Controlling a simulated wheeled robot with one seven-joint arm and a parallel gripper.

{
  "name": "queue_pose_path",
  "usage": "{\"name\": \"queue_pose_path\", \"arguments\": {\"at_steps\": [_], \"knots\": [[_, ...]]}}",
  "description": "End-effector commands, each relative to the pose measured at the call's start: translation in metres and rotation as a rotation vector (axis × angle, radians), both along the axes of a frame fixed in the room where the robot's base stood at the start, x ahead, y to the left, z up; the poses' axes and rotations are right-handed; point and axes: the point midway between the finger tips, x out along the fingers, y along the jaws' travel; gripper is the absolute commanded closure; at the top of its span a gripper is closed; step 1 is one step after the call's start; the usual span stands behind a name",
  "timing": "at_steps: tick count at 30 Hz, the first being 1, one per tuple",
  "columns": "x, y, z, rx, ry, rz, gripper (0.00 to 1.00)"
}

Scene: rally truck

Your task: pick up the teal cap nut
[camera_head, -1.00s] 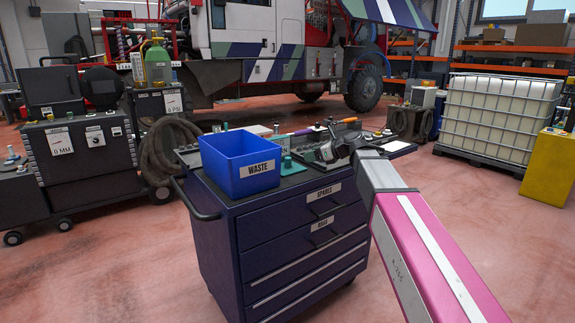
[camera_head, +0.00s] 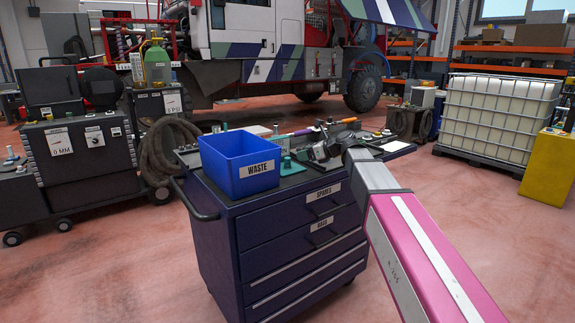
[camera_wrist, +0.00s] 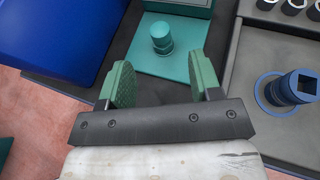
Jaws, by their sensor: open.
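A teal cap nut (camera_wrist: 161,37) stands on a teal plate (camera_wrist: 142,60) at the top middle of the wrist view. In the head view a small teal piece (camera_head: 286,164) shows on the cart top beside the blue bin. My gripper (camera_wrist: 160,76) is open, with its two green fingers spread and pointing toward the nut. The nut lies beyond the fingertips, roughly in line with the gap between them, and nothing is held. In the head view my gripper (camera_head: 322,152) is over the cart top, to the right of the teal piece.
A blue bin marked WASTE (camera_head: 240,164) stands at the left of the cart (camera_head: 300,235). In the wrist view its wall (camera_wrist: 65,35) is left of the fingers. A blue socket-like part (camera_wrist: 291,90) sits in a grey tray on the right. Tools lie behind on the cart.

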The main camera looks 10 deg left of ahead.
Motion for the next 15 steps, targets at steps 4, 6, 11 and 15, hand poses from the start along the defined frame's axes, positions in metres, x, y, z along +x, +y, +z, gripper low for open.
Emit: {"name": "queue_pose_path", "arguments": {"at_steps": [4, 6, 11, 15], "knots": [[0.005, 0.012, -0.004, 0.0, 0.0, 0.0, 0.42], [0.008, 0.02, -0.007, 0.0, 0.0, 0.0, 0.42], [0.015, 0.041, -0.016, -0.001, 0.002, 0.001, 0.42], [0.018, 0.053, -0.022, 0.0, 0.0, 0.001, 0.42]]}}
